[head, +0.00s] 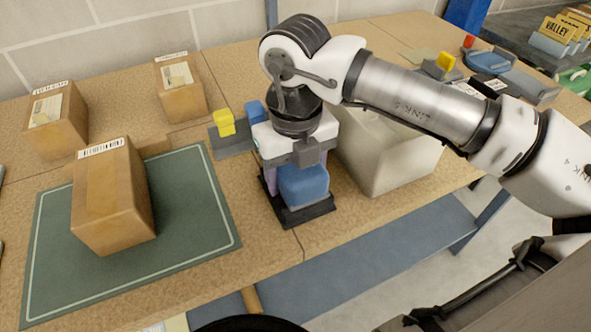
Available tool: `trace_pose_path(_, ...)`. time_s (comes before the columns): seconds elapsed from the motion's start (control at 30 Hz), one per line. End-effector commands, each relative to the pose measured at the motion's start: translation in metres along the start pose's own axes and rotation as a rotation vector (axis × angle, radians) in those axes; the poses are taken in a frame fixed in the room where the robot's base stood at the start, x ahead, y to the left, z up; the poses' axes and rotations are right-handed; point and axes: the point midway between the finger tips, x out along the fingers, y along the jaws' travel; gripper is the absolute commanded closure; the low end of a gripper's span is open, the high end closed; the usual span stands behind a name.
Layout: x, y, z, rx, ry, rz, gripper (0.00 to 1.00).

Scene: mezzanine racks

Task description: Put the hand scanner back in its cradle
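My gripper (300,162) points down over the bench at the centre of the head view. A blue rounded body (304,186), which may be the hand scanner, is directly below it. The blue body stands upright in or on a black base (308,215) with a pale purple side, which may be the cradle. The gripper covers the top of the blue body. A grey finger part shows in front, but its grip is hidden, so I cannot tell if it is touching or closed on it.
A grey bracket with a yellow block (224,122) stands close left of my gripper. A pale bin (390,155) is close right. A carton (112,195) sits on the green mat (195,215); two more cartons stand behind. A blue dish (487,60) lies far right.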

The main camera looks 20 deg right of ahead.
Motion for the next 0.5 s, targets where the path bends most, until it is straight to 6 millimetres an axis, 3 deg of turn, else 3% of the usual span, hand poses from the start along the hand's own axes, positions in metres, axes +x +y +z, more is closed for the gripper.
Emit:
trace_pose_path(0.3,-0.0003,-0.0001,0.0001,0.000,-0.001,0.000,0.69)
trace_pose_path(0.33,-0.0003,0.0000,0.0001,0.000,-0.001,0.000,0.36)
trace_pose_path(0.5,-0.0002,0.0000,0.0001,0.000,0.000,0.000,0.13)
